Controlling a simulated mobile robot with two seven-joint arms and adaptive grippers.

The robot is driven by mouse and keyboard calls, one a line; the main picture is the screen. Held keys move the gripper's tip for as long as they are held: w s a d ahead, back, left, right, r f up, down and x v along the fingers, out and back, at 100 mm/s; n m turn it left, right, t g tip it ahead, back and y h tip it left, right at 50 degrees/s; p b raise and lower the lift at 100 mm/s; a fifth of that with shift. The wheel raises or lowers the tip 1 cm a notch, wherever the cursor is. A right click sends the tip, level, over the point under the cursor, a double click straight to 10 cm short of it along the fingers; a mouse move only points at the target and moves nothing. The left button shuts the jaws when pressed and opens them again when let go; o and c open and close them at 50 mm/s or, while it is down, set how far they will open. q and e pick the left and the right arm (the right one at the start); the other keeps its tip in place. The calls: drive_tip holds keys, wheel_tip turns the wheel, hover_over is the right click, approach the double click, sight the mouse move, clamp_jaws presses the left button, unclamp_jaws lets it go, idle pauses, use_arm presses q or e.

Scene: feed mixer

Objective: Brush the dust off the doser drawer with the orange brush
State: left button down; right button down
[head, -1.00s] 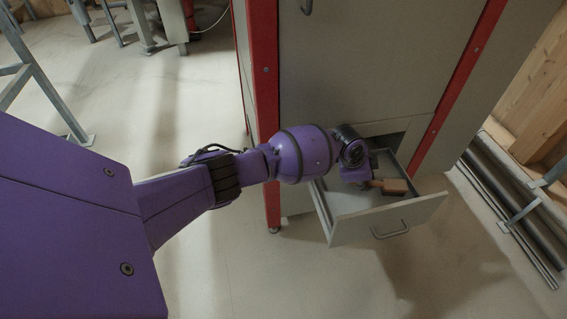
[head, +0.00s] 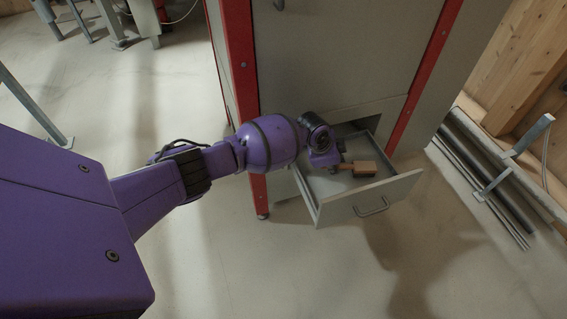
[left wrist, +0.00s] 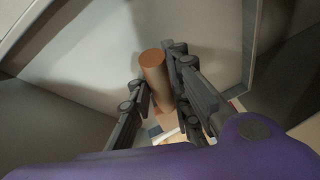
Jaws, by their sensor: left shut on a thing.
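The doser drawer (head: 338,207) is pulled out of the cabinet, and its grey front with a bar handle faces me. The orange brush (head: 365,168) is over the drawer's inside, near the right side. My left gripper (head: 340,168) reaches in over the drawer and is shut on the brush handle. In the left wrist view the round orange-brown handle (left wrist: 153,66) sits between the two dark fingers of the left gripper (left wrist: 160,88). The brush's lower part is mostly hidden there. I cannot make out dust on the drawer, nor whether the bristles touch it. My right gripper is not in view.
The grey cabinet (head: 335,60) with red corner posts (head: 236,75) stands behind and around the drawer. Metal rails (head: 480,185) and a wooden wall (head: 515,65) are at the right. The floor (head: 250,270) in front is clear.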

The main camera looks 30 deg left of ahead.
use_arm(q)
drive_tip(key=r+p, duration=0.1)
drive_tip(key=r, duration=0.2)
drive_tip(key=r+p, duration=0.2)
drive_tip(key=r, duration=0.1)
drive_tip(key=shift+w+d+r, duration=0.1)
drive_tip(key=shift+w, duration=0.1)
